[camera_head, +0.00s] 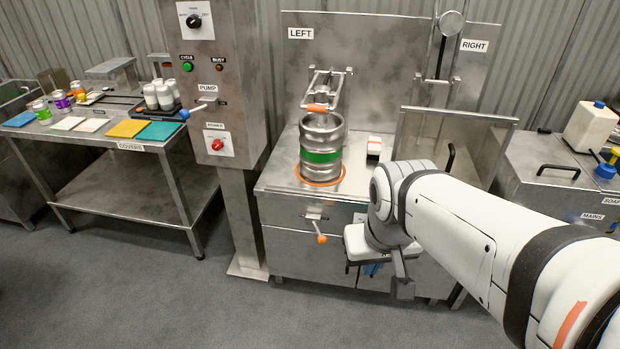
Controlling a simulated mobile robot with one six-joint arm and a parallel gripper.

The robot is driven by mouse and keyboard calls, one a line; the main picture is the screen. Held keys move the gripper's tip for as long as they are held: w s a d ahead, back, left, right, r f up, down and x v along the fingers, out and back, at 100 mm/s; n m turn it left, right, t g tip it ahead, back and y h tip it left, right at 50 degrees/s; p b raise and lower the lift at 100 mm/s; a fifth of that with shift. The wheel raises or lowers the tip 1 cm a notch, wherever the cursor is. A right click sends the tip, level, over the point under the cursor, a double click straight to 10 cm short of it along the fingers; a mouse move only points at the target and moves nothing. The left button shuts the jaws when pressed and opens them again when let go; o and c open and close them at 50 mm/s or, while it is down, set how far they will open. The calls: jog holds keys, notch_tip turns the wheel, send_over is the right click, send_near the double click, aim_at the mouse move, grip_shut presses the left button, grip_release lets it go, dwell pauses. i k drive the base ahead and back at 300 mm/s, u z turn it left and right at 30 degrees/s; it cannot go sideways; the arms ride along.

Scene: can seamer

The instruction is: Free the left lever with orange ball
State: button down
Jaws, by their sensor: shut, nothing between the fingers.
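A lever with an orange ball (321,239) is on the front of the steel cabinet, below the left station. Its mount is a small metal plate, and the arm hangs down with the ball at its lower end. My gripper (403,288) is in front of the cabinet, to the right of and lower in the picture than the ball. It is shut, with nothing seen in it, and apart from the lever. My arm covers the right part of the cabinet front.
A keg with a green band (321,150) stands on the counter under a toggle clamp (328,85) with an orange grip. A control column (215,80) stands to the left, with a covers table (130,146) beyond it. The floor in front is clear.

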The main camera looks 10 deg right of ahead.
aim_at(322, 238)
jog(key=z, duration=0.2)
jog(key=i, duration=0.9)
jog(key=u, duration=0.2)
